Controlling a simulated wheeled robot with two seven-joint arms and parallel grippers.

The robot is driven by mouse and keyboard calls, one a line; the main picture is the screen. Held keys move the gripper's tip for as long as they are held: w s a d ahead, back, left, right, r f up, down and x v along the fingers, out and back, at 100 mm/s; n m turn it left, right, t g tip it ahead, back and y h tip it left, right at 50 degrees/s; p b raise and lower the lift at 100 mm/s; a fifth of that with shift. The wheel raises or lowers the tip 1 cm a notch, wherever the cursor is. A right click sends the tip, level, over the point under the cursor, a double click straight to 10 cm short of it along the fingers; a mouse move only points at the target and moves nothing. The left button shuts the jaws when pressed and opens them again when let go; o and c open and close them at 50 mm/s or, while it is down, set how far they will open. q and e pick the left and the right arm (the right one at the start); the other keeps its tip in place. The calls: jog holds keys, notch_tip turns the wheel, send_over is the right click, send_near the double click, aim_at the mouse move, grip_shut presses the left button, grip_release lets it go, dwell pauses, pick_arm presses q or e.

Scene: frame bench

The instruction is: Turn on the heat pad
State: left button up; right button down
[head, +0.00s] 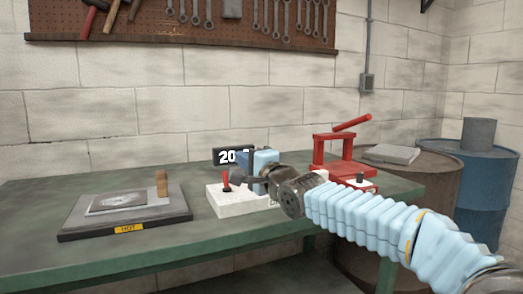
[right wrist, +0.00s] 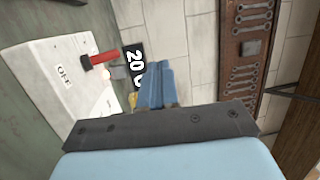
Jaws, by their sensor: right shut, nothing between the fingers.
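The heat pad (head: 72,223) lies on the bench at the left of the head view, a dark flat slab with a yellow HOT label and a lighter plate on top. A white control box (head: 225,204) sits to its right, with a red-handled switch (head: 226,181) and a dark display (head: 226,156) reading 20, its last part covered. In the right wrist view the box (right wrist: 45,65) carries an OFF label beside the red switch (right wrist: 97,60). My right gripper (head: 262,160) is shut and empty at the box, with its fingers (right wrist: 155,80) apart from the red handle. My left gripper is out of view.
A wood-coloured block (head: 161,184) stands on the pad's back right. A red press-like stand (head: 340,165) is on the green bench (head: 150,255) at the right. Barrels (head: 482,190) stand beyond it. Bare bench lies between pad and box.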

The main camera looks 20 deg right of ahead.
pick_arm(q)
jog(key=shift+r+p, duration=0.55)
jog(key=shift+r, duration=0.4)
pick_arm(e)
jog(key=s+d+r, duration=0.1)
jog(key=s+r, duration=0.3)
jog(key=s, duration=0.1)
jog(key=shift+d, duration=0.3)
jog(key=shift+s, duration=0.1)
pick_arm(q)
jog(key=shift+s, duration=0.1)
pick_arm(e)
jog(key=shift+f, duration=0.1)
